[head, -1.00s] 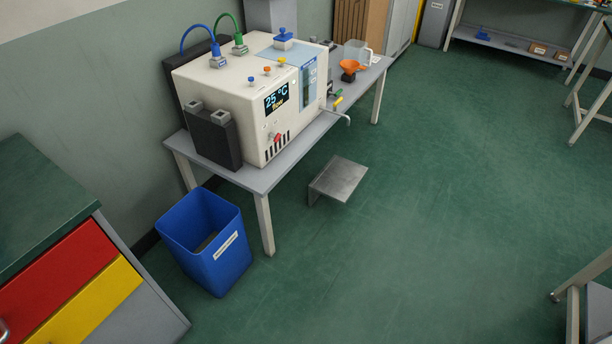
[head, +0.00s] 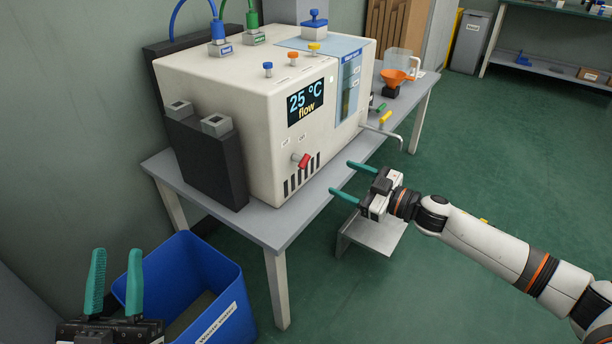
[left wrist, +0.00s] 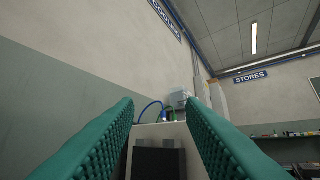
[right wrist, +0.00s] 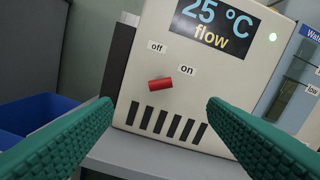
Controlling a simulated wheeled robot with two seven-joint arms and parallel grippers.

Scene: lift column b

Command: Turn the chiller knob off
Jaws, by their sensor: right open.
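The white chiller (head: 240,115) stands on a grey table, its display reading 25 °C and "flow". Its red knob (head: 304,160) is low on the front; in the right wrist view the knob (right wrist: 160,84) lies roughly crosswise below the "off" (right wrist: 156,47) and "on" (right wrist: 187,70) labels. I cannot tell which label it points to. My right gripper (head: 341,178) is open and empty, in front of the chiller face and to the right of the knob, apart from it. My left gripper (head: 116,262) is open and empty by the blue bin, fingers pointing up.
The blue bin (head: 228,285) stands on the floor at the table's left end. A grey step (head: 378,232) is below the right gripper. A bent metal spout (head: 383,131) sticks out right of the knob. Black box-like part (head: 208,160) stands at the chiller's left. Green floor at right is clear.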

